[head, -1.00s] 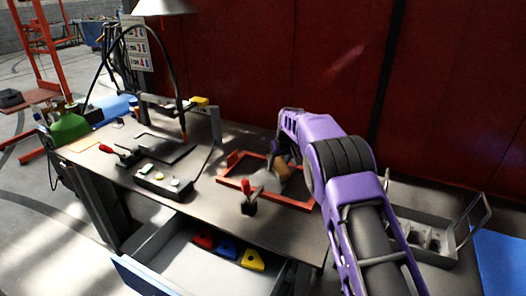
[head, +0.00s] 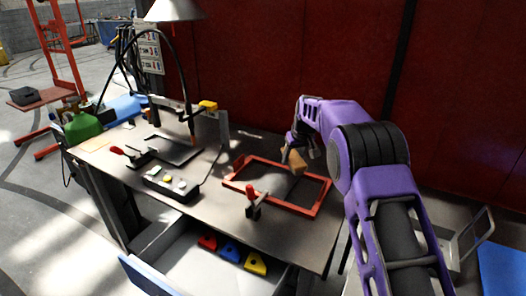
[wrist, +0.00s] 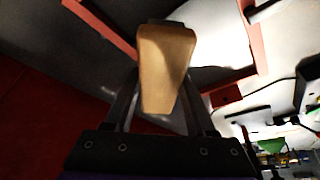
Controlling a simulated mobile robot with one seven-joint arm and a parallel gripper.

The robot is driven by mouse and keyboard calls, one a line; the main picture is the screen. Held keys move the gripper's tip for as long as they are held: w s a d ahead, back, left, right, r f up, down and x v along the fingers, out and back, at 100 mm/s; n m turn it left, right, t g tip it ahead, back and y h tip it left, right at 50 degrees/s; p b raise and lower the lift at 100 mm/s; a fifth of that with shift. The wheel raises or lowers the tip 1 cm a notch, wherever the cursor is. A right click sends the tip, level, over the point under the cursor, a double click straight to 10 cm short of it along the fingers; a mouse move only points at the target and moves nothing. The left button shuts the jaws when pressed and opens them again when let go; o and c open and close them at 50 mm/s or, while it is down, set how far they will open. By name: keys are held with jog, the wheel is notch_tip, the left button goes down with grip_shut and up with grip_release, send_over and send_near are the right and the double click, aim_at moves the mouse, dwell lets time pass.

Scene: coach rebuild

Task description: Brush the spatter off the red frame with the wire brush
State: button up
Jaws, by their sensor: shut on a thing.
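The red frame (head: 322,199) lies flat on the dark bench top, and parts of its bars show in the wrist view (wrist: 253,42). My gripper (head: 298,151) is over the frame's far side. It is shut on the brush's tan wooden block (head: 295,162), which fills the middle of the wrist view (wrist: 165,62) between my two fingers (wrist: 160,108). The brush's bristles are hidden behind the block. I cannot tell whether the brush touches the frame. I cannot make out spatter on the bars at this size.
A red-handled clamp (head: 253,203) stands at the frame's near bar. A button box (head: 170,183) and another red-handled clamp (head: 128,155) are to the left. An open drawer (head: 195,270) with colored blocks juts out in front. A red curtain (head: 280,65) hangs behind.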

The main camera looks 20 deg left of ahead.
jog(key=shift+r, duration=0.9)
jog(key=shift+d, duration=0.1)
